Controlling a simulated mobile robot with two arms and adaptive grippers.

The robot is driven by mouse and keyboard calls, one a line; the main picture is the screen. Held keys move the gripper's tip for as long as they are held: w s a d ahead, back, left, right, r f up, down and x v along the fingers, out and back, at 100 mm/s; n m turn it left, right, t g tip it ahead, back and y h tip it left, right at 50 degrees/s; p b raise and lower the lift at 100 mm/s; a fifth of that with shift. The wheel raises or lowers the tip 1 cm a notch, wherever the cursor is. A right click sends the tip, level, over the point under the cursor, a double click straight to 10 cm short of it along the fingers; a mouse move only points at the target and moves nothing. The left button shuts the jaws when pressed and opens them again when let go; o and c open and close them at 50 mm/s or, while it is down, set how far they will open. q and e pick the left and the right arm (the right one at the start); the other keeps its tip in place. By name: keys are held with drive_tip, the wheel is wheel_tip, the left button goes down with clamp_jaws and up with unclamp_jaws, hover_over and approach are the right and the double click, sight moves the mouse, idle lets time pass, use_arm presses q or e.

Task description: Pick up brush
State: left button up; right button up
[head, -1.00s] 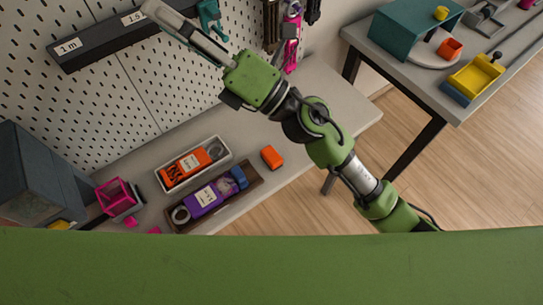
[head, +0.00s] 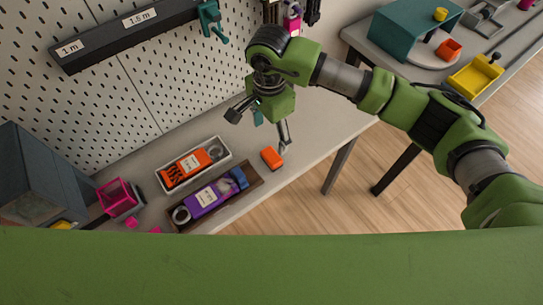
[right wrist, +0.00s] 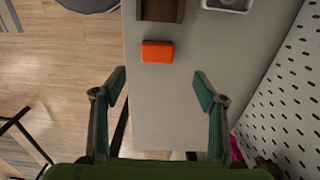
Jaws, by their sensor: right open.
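A small orange block-like object (head: 271,157) lies on the grey bench near its front edge; I cannot tell whether it is the brush. It also shows in the right wrist view (right wrist: 157,52), beyond the fingertips. No other thing is clearly a brush. My right gripper (head: 260,130) is open and empty above the bench, beside the orange object, with its fingers pointing down. In the right wrist view (right wrist: 160,85) its two teal finger pads are wide apart with bare bench between them. My left gripper is not in view.
A white tray (head: 229,149) with an orange item and a brown tray (head: 259,184) with a purple item lie left of the orange object. A pink wire cube (head: 117,197) stands farther left. A pegboard (head: 110,110) with hanging tools rises behind. A second table (head: 395,62) stands right.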

sight(271, 156)
wheel_tip(271, 156, down, 6)
drive_tip(key=shift+s+f+p, duration=0.1)
drive_tip(key=shift+p, duration=0.4)
drive_tip(key=shift+f, duration=0.25)
drive_tip(key=f+p, duration=0.2)
drive_tip(key=f, duration=0.1)
drive_tip(key=shift+s+d+f, duration=0.15)
drive_tip(key=shift+s+f, duration=0.05)
drive_tip(key=shift+f, duration=0.6)
drive_tip(key=c, duration=1.2)
